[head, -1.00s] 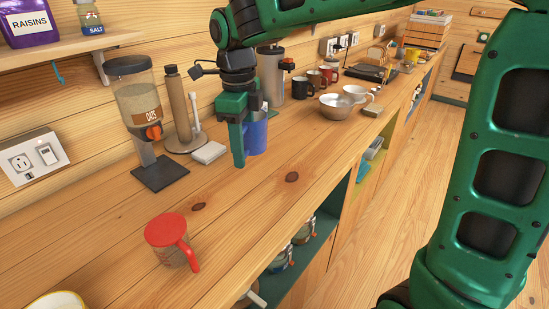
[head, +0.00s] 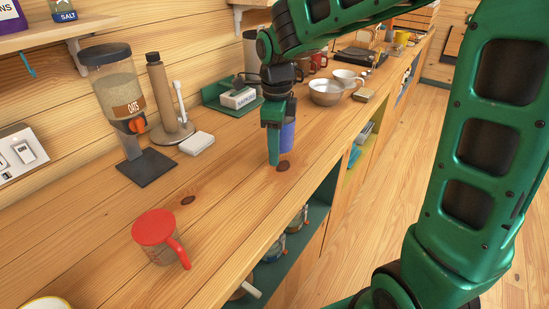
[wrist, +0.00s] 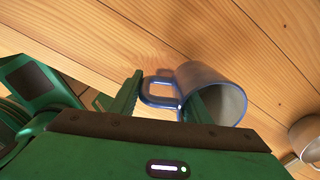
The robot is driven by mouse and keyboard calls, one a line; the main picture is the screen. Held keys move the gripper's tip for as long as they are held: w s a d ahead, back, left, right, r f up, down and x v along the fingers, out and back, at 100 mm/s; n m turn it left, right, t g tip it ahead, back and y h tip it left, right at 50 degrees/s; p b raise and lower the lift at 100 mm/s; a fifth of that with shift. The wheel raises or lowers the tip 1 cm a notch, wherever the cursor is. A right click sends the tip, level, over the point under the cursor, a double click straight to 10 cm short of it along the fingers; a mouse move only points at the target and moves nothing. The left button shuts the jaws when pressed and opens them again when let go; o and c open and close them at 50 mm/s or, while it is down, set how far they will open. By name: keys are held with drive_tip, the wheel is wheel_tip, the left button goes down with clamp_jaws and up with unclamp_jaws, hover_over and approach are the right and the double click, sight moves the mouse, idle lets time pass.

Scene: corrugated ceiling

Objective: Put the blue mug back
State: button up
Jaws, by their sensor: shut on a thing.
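The blue mug (head: 288,135) is at my gripper (head: 276,128), near the front edge of the wooden counter. The gripper hides its left part in the head view. In the wrist view the mug (wrist: 214,88) lies tilted across the picture, its opening toward the lower right. Its handle lies between the two fingers of my gripper (wrist: 160,102), and the right finger overlaps the mug's side and rim. The gripper is shut on the mug. I cannot tell whether the mug's base touches the counter.
The mid-counter is clear.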

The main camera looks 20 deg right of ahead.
drive_tip(key=shift+f, duration=1.9)
drive_tip(key=shift+f, duration=0.1)
drive_tip(key=o, duration=1.6)
drive_tip(key=shift+c, duration=0.2)
